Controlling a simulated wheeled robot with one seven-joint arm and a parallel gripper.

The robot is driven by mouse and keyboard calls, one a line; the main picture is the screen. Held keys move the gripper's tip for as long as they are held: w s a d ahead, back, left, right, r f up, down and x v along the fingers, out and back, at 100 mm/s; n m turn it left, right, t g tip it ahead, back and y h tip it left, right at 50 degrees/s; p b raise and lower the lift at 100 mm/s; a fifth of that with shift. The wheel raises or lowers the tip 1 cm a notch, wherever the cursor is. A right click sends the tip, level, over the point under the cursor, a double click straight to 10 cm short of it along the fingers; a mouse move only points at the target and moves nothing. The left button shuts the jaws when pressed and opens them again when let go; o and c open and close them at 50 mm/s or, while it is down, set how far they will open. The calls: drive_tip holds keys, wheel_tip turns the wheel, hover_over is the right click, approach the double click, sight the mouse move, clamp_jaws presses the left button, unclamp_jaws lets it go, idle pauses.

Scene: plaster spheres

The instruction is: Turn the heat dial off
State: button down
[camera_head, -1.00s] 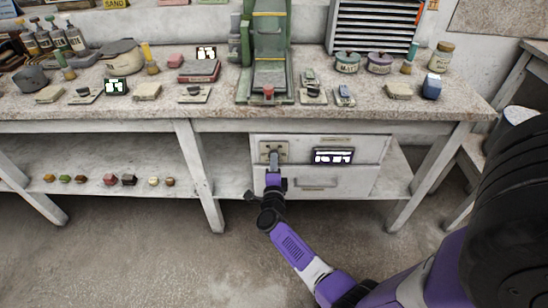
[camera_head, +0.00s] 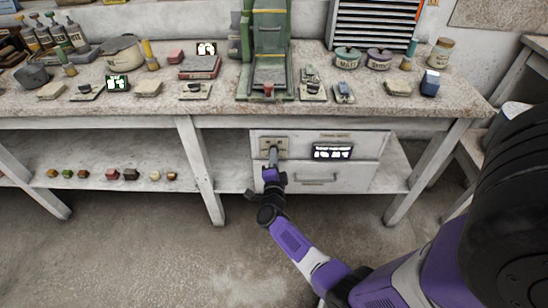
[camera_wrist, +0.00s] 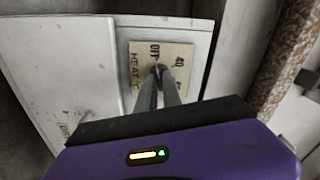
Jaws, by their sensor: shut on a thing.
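The heat dial's cream plate (camera_wrist: 138,82) shows in the wrist view, with the words HEAT and OFF and the number 40 on it. The plate also shows in the head view (camera_head: 283,142) at the upper left of the white cabinet front. My gripper (camera_wrist: 160,72) reaches the middle of the plate, its two fingers close together and shut on the dial knob. The knob itself is mostly hidden between and behind the fingertips, so I cannot tell its exact pointer position. In the head view my gripper (camera_head: 273,152) meets the plate from below.
A lit display (camera_head: 332,152) sits right of the dial plate. A drawer with a handle (camera_head: 316,180) lies below. The worktop (camera_head: 150,104) overhangs above, carrying jars, blocks and a green press (camera_head: 269,50). Small coloured blocks (camera_head: 111,174) line the shelf at left.

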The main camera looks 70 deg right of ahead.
drive_tip(key=c, duration=1.5)
unclamp_jaws()
drive_tip(key=p+v, duration=0.2)
drive_tip(key=v, duration=0.6)
drive_tip(key=w+a+r+n+t+y+p, duration=0.1)
drive_tip(key=w+a+r+n+t+y, duration=0.3)
drive_tip(key=a+r+n+t, duration=0.7)
drive_tip(key=s+a+r+n+g+y+p, duration=0.1)
drive_tip(key=s+a+r+n+y+p, duration=0.1)
drive_tip(key=s+a+r+n+y, duration=0.4)
drive_tip(key=s+a+r+n+g+y+p, duration=0.2)
drive_tip(key=s+a+r+n+y, duration=0.4)
drive_tip(key=s+a, duration=1.1)
drive_tip(key=shift+s+a+r+n+y+p, duration=0.3)
drive_tip(key=shift+a+r+n, duration=0.1)
drive_tip(key=shift+r+n, duration=2.05)
